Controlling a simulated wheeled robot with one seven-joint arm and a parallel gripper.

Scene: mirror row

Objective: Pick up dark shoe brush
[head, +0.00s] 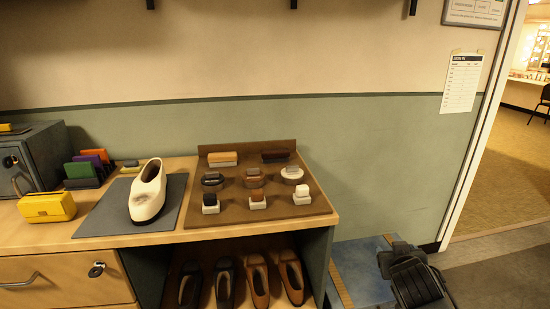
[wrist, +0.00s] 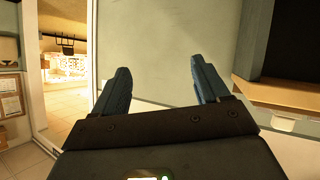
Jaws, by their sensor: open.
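The dark shoe brush (head: 275,155) lies at the back right of the brown display board (head: 322,208) on the counter. It has a dark top and a brownish lower part, and a light-topped brush (head: 222,158) lies to its left. My gripper (wrist: 160,72) shows in the wrist view with its two blue fingers wide apart and nothing between them. It faces a plain pale wall, away from the brush. The brush is not recognisable in the wrist view.
Several round tins and small blocks stand on the board in front of the brush. A cream shoe (head: 148,190) sits on a grey mat (head: 104,217) to the left, near a yellow box (head: 47,207). Shoes stand on the shelf below. A doorway (head: 510,160) opens at right.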

